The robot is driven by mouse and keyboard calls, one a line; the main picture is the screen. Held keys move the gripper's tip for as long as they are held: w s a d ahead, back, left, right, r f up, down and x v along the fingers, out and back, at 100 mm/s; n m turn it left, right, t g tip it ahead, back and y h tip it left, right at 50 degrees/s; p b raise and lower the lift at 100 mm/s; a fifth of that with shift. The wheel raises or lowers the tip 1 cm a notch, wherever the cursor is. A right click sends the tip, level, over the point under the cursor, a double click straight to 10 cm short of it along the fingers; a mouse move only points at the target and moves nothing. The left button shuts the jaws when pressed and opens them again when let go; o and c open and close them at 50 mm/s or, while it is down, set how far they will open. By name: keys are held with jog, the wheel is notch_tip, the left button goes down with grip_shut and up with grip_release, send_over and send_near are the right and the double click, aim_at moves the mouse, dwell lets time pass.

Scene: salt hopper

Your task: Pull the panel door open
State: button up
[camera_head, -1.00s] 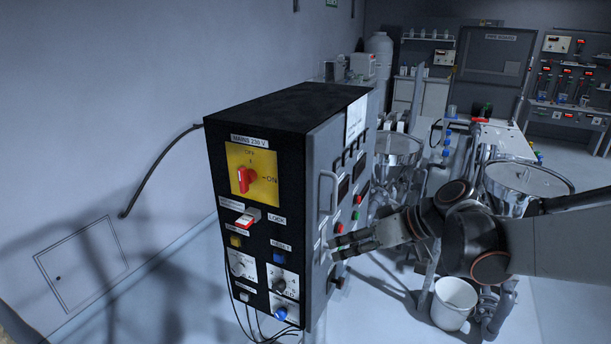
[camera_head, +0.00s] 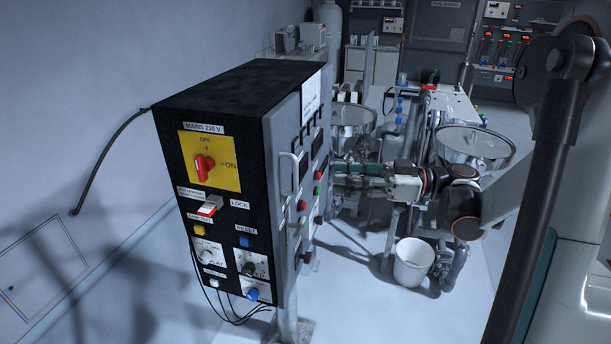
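The panel door (camera_head: 283,222) is the grey right-hand face of the black control box. It looks closed against the box. A pale upright bar handle (camera_head: 289,176) stands on it near the front edge. My gripper (camera_head: 338,182) is to the right of the door, beyond the handle and apart from it, near the door's far edge. Its fingers point left towards the door face; the tips are partly hidden or too small to tell whether they are open or shut. Nothing is seen held.
The black front has a red rotary switch (camera_head: 204,165) on a yellow plate, a lock switch (camera_head: 210,206) and several knobs. Cables hang below. Steel hoppers (camera_head: 473,142) and a white bucket (camera_head: 413,262) stand at the right. Pale floor lies between box and bucket.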

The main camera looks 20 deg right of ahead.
jog(key=x, duration=0.8)
jog(key=shift+w+a, duration=0.15)
jog(key=shift+a, duration=0.2)
jog(key=shift+c, duration=0.2)
grip_shut()
